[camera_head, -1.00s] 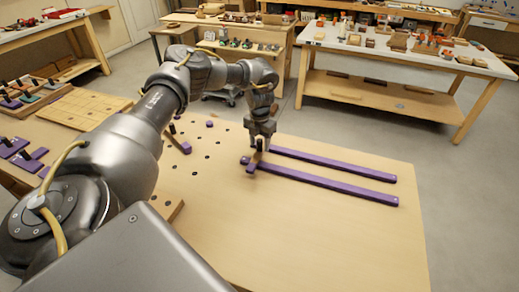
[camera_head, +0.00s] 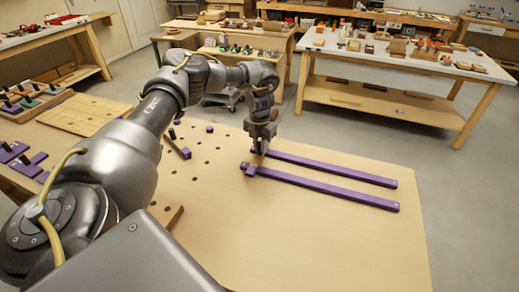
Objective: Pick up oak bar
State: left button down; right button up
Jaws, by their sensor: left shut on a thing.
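My left gripper (camera_head: 261,145) is at the near end of two long purple rails on the bench top. It is shut on a small, thin, brown piece, the oak bar (camera_head: 257,160), which shows just below the fingers and looks tilted. The bar is small here and partly hidden by the fingers, so I cannot tell whether it touches the bench. A purple block (camera_head: 250,171) shows at its lower end. My right gripper is not in view.
The purple rails, a far one (camera_head: 335,170) and a near one (camera_head: 325,187), lie to the right across the bench top (camera_head: 300,235). Dark holes dot the bench left of the gripper. A purple clamp-like piece (camera_head: 184,152) lies there. The bench front is clear.

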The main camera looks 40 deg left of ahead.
pick_arm(q)
jog(key=s+d+r, duration=0.2)
jog(key=s+r, duration=1)
jog(key=s, duration=0.2)
